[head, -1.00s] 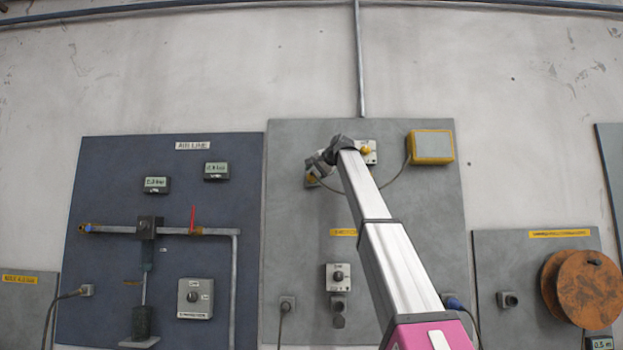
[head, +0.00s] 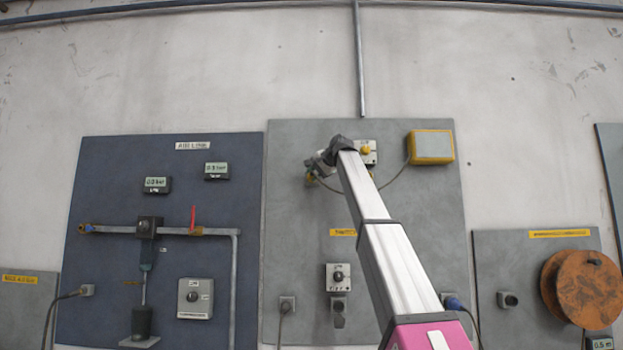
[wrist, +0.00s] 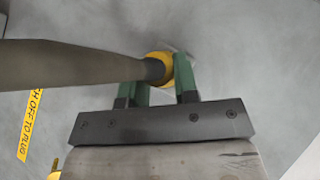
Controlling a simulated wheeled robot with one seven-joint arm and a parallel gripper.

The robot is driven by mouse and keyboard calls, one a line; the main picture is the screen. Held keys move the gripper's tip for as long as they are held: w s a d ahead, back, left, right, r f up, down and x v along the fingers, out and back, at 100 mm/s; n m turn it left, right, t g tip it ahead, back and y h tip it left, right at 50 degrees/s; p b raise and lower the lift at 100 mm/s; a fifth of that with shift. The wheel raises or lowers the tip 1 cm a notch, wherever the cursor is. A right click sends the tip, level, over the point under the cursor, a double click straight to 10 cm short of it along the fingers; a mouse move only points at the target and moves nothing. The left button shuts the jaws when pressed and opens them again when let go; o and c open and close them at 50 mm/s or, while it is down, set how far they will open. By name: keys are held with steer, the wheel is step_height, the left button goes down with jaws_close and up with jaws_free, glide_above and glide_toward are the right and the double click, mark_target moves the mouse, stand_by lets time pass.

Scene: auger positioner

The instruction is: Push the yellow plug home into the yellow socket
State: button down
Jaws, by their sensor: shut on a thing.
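In the wrist view my gripper (wrist: 163,92) has its green fingers closed around the yellow plug (wrist: 158,62). A thick dark cable runs from the plug across the view to the left. A small pale edge shows behind the plug against the grey panel; I cannot tell how far the plug sits in anything. In the head view my gripper (head: 312,168) is at the upper left of the middle panel, with a bit of yellow (head: 309,178) beside it.
A yellow-edged box (head: 432,147) is farther right, with a slack cable leading to my gripper. A yellow label (head: 343,232) and a switch (head: 339,277) are lower on the grey panel (head: 290,230).

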steer(key=shift+s, duration=2.55)
steer(key=s+d, duration=0.2)
steer(key=d, duration=0.9)
steer(key=s+d, duration=0.2)
steer(key=d, duration=0.9)
steer(key=shift+s, duration=0.1)
stand_by(0.5)
steer(key=shift+w, duration=2.4)
steer(key=shift+w, duration=0.3)
